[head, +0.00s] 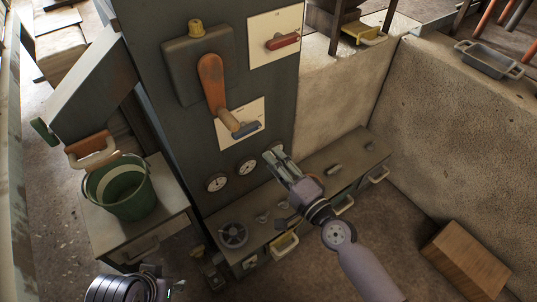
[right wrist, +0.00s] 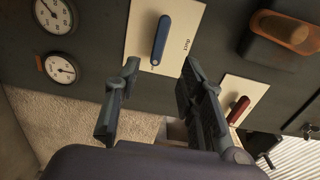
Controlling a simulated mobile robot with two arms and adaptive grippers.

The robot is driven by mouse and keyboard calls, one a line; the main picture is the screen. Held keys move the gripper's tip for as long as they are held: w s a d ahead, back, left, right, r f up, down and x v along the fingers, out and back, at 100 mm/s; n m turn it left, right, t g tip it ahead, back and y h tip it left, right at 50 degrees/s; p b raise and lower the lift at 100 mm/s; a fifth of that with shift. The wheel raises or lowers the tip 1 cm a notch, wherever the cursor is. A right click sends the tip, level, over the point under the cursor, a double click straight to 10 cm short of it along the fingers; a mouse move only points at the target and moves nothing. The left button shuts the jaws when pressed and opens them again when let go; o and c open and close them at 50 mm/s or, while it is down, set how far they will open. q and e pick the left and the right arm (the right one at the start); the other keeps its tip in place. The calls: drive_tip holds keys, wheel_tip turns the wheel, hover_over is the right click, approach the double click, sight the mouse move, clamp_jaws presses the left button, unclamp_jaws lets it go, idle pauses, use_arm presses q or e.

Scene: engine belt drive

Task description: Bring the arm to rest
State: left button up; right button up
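My right gripper (head: 275,156) is in front of the lower part of the dark panel (head: 273,95), by the gauges and below the blue handle (head: 246,130). In the right wrist view its two fingers (right wrist: 158,82) stand apart with nothing between them. The blue handle on its pale plate also shows there (right wrist: 160,40), beyond the fingertips and apart from them. Part of my left arm (head: 122,288) shows at the bottom left edge of the head view; the state of its fingers cannot be made out.
The panel carries an orange lever (head: 213,85), a red handle (head: 283,41) and round gauges (head: 217,182). A low bench (head: 310,172) runs below it. A green bucket (head: 121,190) stands on a cabinet at left. A wooden box (head: 466,262) lies on the floor at right.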

idle(0.5)
